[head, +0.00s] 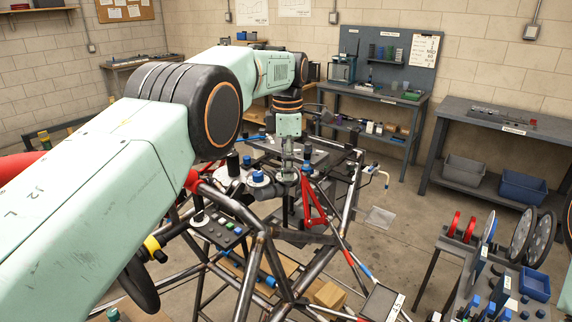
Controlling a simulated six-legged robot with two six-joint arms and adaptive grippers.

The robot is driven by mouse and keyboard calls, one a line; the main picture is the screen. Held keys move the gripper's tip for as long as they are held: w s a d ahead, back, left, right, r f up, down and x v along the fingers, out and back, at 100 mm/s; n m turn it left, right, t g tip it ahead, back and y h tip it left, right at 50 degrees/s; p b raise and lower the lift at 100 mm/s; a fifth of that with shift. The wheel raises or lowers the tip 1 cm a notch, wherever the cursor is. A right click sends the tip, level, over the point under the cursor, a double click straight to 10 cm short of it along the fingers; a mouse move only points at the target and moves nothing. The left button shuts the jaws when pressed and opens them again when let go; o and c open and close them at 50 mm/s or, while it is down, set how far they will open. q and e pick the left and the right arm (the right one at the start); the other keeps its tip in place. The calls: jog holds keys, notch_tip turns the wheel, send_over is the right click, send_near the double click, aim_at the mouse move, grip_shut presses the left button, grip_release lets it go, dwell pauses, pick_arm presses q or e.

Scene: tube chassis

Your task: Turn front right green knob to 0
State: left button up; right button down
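My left gripper (288,155) points down over the chassis, at the end of my pale green arm. Its fingers are small and grey here, and I cannot tell whether they are open or shut or touch anything. I cannot make out a green knob for certain; one may be hidden behind or under the gripper. The tube chassis (258,240) stands below, with bare metal, red and blue tubes. A blue cap (258,176) sits left of and below the gripper. A control panel (218,228) with small coloured buttons is on the near left of the chassis. My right gripper is out of view.
A red triangular arm (313,200) is just right of and below my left gripper. A cart (462,262) with wheels and blue bins stands at right. Workbenches (500,132) line the back wall. Open floor (405,215) lies between the chassis and the benches.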

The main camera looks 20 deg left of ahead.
pick_arm(q)
jog(key=shift+s+d+r, duration=0.1)
jog(key=c, duration=0.3)
grip_shut()
jog(key=shift+m, duration=0.3)
jog(key=m, duration=0.5)
jog(key=shift+m, duration=0.3)
jog(key=m, duration=0.6)
jog(key=shift+s+a+m, duration=0.1)
jog(key=shift+a+m, duration=0.1)
jog(key=shift+m, duration=0.1)
jog(key=m, duration=1.1)
jog(key=shift+r, duration=0.1)
